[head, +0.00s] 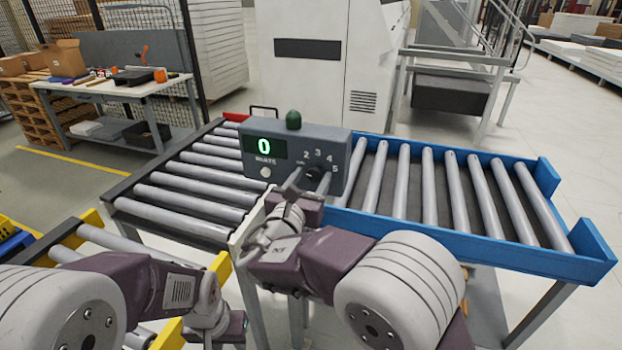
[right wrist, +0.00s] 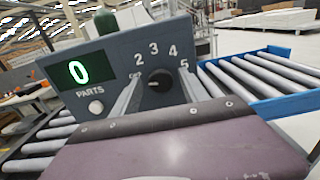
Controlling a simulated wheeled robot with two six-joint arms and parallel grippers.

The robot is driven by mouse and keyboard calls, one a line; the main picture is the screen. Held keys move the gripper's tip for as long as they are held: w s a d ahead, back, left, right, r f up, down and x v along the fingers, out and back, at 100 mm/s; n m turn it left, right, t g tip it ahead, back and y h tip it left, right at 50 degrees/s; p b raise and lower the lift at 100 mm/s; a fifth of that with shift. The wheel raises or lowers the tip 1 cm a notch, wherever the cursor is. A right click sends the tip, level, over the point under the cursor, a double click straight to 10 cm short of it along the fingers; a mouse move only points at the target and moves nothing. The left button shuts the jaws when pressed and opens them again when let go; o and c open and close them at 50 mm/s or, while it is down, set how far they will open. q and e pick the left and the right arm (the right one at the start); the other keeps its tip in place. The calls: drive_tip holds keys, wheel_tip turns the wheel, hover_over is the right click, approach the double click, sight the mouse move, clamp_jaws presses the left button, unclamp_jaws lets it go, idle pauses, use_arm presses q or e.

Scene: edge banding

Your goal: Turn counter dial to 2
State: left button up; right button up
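The grey counter box (head: 345,140) stands on the conveyor frame, its green display (right wrist: 78,72) reading 0 PARTS. The black dial (right wrist: 159,80) sits on its right half, with numbers 2 to 5 above it and an OFF mark at its left, partly hidden by a finger. The dial's white mark points left, toward OFF. My right gripper (right wrist: 160,90) is open, one finger on each side of the dial; contact cannot be told. It also shows in the head view (head: 309,182). My left gripper (head: 235,326) is low at the bottom left, its fingers hidden.
A white round button (right wrist: 96,107) sits under the display, and a green dome (head: 293,120) tops the box. Empty grey rollers lie left of the box; a blue-framed roller conveyor (head: 480,250) lies right. A workbench (head: 115,88) with tools stands at the back left.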

clamp_jaws()
drive_tip(key=shift+f+m+b, duration=0.1)
drive_tip(key=shift+m+b, duration=0.2)
drive_tip(key=shift+b, duration=0.35)
drive_tip(key=m+b, duration=0.5)
drive_tip(key=b, duration=0.2)
drive_tip(key=shift+d+f, duration=0.1)
drive_tip(key=shift+f, duration=0.05)
drive_tip(key=shift+r+m+b, duration=0.25)
drive_tip(key=shift+m+b, duration=0.95)
drive_tip(key=shift+b, duration=0.25)
drive_tip(key=shift+o, duration=1.2)
unclamp_jaws()
